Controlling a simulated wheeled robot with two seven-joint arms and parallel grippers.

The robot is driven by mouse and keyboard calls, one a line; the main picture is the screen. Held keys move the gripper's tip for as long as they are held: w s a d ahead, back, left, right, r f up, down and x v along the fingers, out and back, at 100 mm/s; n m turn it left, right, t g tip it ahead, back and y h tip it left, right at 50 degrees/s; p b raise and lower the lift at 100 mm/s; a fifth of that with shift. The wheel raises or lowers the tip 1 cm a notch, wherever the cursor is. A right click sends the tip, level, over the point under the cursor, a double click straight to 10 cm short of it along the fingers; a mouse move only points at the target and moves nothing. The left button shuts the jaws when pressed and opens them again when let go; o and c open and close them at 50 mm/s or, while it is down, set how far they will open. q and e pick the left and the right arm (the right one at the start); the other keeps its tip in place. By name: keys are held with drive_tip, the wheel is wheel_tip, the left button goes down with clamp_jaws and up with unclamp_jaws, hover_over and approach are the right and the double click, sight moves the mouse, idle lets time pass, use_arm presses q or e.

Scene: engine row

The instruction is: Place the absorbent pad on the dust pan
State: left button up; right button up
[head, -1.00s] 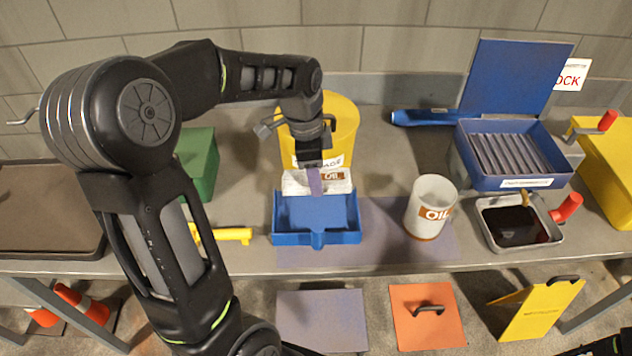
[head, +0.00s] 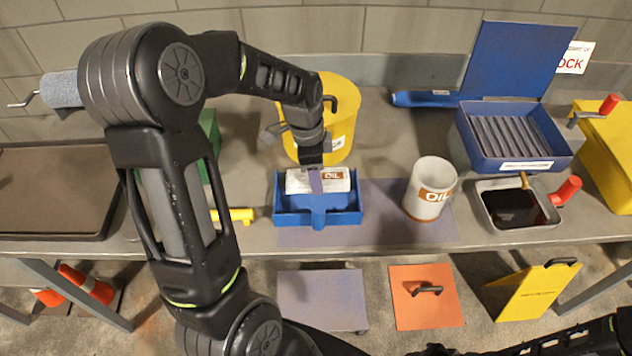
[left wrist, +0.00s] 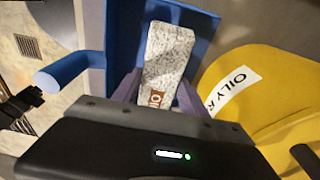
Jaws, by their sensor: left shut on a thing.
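The absorbent pad (head: 299,181) is a white speckled block with a brown OIL label. My left gripper (head: 316,180) is shut on it, one purple finger showing in front of it in the head view. The blue dust pan (head: 289,218) lies on the bench with its handle toward me. The pad is over the back part of the pan; whether it touches the pan floor is unclear. The left wrist view shows the pad (left wrist: 168,60) between both fingers, with the dust pan (left wrist: 121,35) behind it. At the bottom edge, my right gripper (head: 435,350) is partly cut off.
A yellow oily-rag bin (head: 341,105) stands close behind the pan. A white OIL mug (head: 429,188) stands to the right on a grey mat (head: 385,210). A drip tray (head: 514,206) of dark oil and a blue parts washer (head: 512,140) are farther right.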

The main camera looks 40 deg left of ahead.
use_arm(q)
drive_tip(key=shift+f, duration=1.85)
drive_tip(key=shift+f, duration=0.2)
drive_tip(key=o, duration=1.3)
drive_tip(key=shift+o, duration=0.2)
drive_tip(key=shift+r, duration=0.1)
drive_tip(key=r, duration=0.8)
drive_tip(key=s+a+r, duration=0.1)
drive_tip(key=r, duration=0.3)
drive_tip(key=shift+a, duration=0.1)
